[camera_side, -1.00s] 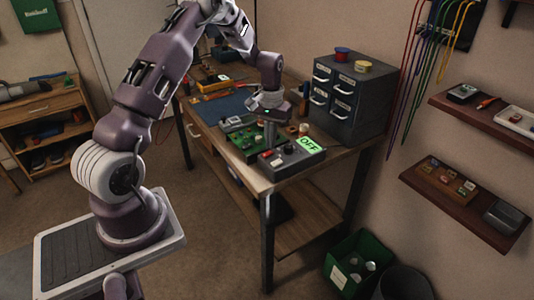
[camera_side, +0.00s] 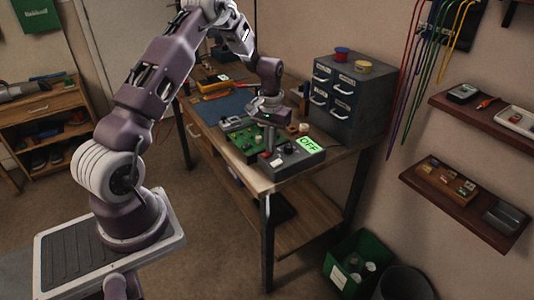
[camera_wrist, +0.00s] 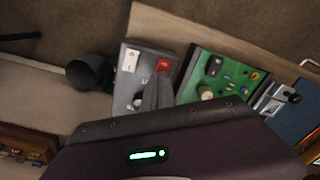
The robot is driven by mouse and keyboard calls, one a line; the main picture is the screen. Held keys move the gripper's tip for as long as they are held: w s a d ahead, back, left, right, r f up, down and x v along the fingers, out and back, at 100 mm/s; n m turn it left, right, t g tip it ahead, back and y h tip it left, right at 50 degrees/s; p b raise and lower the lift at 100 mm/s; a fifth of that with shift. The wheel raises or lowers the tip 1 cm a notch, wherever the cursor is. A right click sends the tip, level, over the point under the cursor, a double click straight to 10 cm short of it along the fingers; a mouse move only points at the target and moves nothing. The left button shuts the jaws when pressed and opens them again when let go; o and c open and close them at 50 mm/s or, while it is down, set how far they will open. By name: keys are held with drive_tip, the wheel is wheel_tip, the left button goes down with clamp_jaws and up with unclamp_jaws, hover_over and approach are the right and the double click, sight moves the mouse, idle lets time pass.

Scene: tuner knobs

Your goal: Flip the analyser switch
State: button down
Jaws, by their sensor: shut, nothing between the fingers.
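In the wrist view the box (camera_wrist: 121,97) carries a white rocker switch (camera_wrist: 130,61), a red switch (camera_wrist: 163,65) and a small round knob (camera_wrist: 140,99). Which switch is the analyser's is not labelled legibly. My gripper (camera_side: 269,149) is shut and empty, pointing down over the left part of the box.
A green circuit board (camera_side: 244,141) lies left of the box, with a small grey device (camera_side: 236,123) beyond it. A dark drawer cabinet (camera_side: 343,98) stands behind to the right. A blue mat (camera_side: 232,103) lies farther back. Wooden shelves (camera_side: 470,203) hang at the right.

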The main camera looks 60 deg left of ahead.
drive_tip(key=shift+f, duration=0.2)
drive_tip(key=shift+r, duration=3.5)
drive_tip(key=s+d+r+m+t, duration=0.1)
drive_tip(key=s+d+r, duration=0.3)
drive_tip(key=d+r, duration=0.3)
drive_tip(key=s+d+r+m+t, duration=0.1)
drive_tip(key=s+d+r, duration=0.3)
drive_tip(key=r, duration=0.5)
drive_tip(key=s+d+r+m+t, duration=0.1)
drive_tip(key=s+d+m, duration=0.1)
drive_tip(key=s+d, duration=0.3)
drive_tip(key=s+d+r+m+t, duration=0.2)
drive_tip(key=s+d, duration=0.3)
drive_tip(key=s, duration=0.9)
drive_tip(key=shift+d+r+t, duration=0.3)
